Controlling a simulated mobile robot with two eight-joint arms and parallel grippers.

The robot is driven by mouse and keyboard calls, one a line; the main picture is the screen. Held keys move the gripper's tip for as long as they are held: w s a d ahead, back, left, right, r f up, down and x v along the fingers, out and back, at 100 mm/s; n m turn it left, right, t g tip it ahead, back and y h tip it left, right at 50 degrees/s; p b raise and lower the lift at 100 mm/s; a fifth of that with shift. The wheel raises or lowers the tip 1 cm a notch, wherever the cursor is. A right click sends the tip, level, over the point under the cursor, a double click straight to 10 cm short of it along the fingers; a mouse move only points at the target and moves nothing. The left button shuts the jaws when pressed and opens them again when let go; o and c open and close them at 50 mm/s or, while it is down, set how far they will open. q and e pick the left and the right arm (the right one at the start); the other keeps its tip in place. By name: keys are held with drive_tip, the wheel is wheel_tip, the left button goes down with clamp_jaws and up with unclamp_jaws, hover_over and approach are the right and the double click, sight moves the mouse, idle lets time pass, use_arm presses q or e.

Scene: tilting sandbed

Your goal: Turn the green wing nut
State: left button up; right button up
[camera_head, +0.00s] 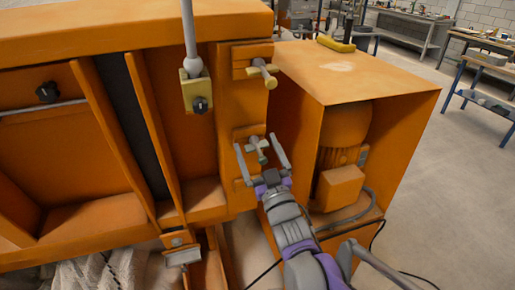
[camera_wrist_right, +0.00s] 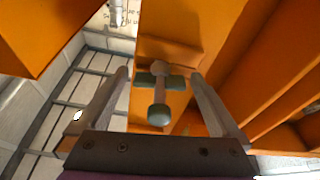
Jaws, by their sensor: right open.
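The green wing nut (camera_head: 258,150) sits on a small block on the orange machine's upright side. It also shows in the right wrist view (camera_wrist_right: 159,114), with a grey-green crosspiece and a stem pointing toward the camera. My right gripper (camera_head: 255,141) is open, with one finger on each side of the wing nut. In the right wrist view my right gripper's fingers (camera_wrist_right: 158,74) stand apart from it, with a gap on both sides. My left gripper is not in view.
A second, yellowish wing nut (camera_head: 262,73) sits above on the same upright. A block with a black knob (camera_head: 197,103) hangs on a grey rod to the left. The orange motor housing (camera_head: 390,85) stands close on the right, with a cable below. Open floor lies beyond it.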

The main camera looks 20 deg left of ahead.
drive_tip(key=b+v, duration=0.1)
drive_tip(key=v, duration=1)
